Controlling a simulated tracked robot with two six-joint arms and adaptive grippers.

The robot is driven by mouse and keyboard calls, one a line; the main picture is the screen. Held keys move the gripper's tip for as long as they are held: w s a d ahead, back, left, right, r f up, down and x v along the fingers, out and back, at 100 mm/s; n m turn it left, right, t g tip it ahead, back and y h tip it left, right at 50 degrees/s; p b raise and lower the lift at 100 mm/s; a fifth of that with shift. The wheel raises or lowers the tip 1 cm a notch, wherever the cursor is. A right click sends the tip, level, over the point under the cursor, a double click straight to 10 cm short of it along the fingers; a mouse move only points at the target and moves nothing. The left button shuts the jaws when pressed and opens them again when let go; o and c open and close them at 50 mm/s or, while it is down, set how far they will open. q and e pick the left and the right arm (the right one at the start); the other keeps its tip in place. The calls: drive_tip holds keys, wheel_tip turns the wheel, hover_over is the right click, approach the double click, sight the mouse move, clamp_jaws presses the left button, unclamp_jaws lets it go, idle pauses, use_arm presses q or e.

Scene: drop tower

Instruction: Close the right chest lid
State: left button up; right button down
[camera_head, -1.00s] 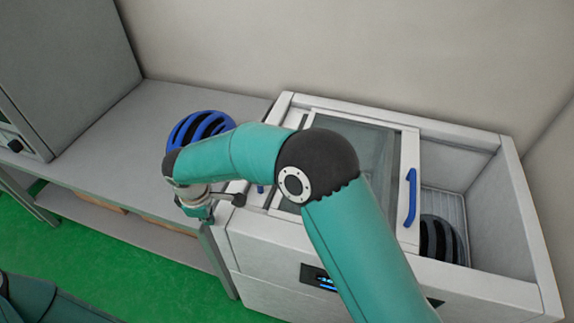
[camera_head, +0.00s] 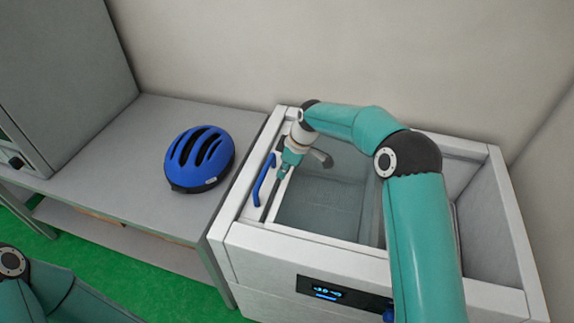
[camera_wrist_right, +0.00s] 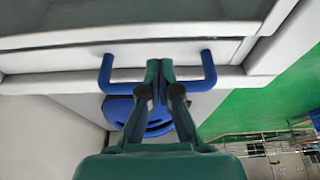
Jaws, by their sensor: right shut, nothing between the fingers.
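The white chest (camera_head: 300,237) has sliding glass lids. A glass pane (camera_head: 325,195) covers its left and middle part, and its right end (camera_head: 485,215) is open. A blue handle (camera_head: 263,180) stands at the chest's left end; it also shows in the right wrist view (camera_wrist_right: 127,87). My right gripper (camera_head: 284,172) is shut and empty, pointing down close beside that handle on its right. In the wrist view its fingers (camera_wrist_right: 158,68) overlap the handle's bar between the two posts; contact is unclear. My right arm hides the pane's right edge. My left gripper is out of view.
A blue helmet (camera_head: 200,158) lies on the grey bench (camera_head: 110,170) left of the chest. A grey cabinet (camera_head: 65,70) stands on the bench's left, and a wall rises behind the chest. A lit display (camera_head: 325,290) is on the chest's front.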

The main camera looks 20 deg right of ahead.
sight(274, 188)
drive_tip(key=shift+p+x, duration=0.75)
drive_tip(key=shift+x, duration=2.25)
